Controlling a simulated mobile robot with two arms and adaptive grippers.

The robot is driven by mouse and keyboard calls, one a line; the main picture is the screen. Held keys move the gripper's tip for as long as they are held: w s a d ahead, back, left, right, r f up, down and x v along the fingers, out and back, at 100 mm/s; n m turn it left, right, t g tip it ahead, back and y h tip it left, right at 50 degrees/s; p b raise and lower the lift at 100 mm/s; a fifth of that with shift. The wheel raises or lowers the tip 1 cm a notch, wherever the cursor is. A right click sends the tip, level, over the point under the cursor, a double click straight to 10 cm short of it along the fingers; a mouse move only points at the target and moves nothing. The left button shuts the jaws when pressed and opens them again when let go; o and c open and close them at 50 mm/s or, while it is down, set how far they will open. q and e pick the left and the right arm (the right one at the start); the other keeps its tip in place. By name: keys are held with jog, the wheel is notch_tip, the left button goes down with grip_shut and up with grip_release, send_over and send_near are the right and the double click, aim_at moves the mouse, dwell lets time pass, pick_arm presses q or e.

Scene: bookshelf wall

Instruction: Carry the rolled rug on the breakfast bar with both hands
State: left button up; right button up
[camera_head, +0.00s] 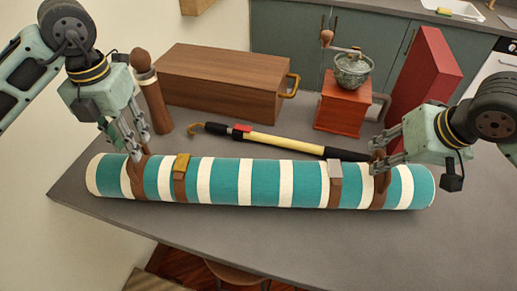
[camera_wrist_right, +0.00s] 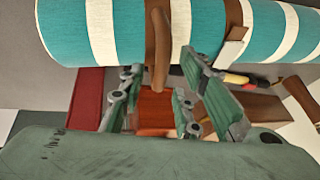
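The rolled rug (camera_head: 260,182), striped teal and white, lies lengthwise on the grey breakfast bar (camera_head: 240,232). Brown straps go around it, two with buckles, and a brown loop handle stands up near each end. My left gripper (camera_head: 136,144) points down at the left handle, its fingers spread; their exact contact with the handle is hard to tell. My right gripper (camera_head: 381,153) comes in from the right at the right handle (camera_head: 380,183). In the right wrist view its fingers are apart, with the brown handle (camera_wrist_right: 159,50) between the tips and not clamped.
Behind the rug are a wooden box (camera_head: 220,80), a brown pepper mill (camera_head: 152,98), a yellow-and-black stick with a hook (camera_head: 280,140), a red coffee grinder (camera_head: 342,103) and a red upright box (camera_head: 424,80). The bar in front of the rug is clear; a stool (camera_head: 238,275) stands below.

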pick_arm(q)
notch_tip(320, 180, up, 7)
jog(key=shift+r, duration=0.2)
pick_arm(e)
jog(key=v, duration=1.2)
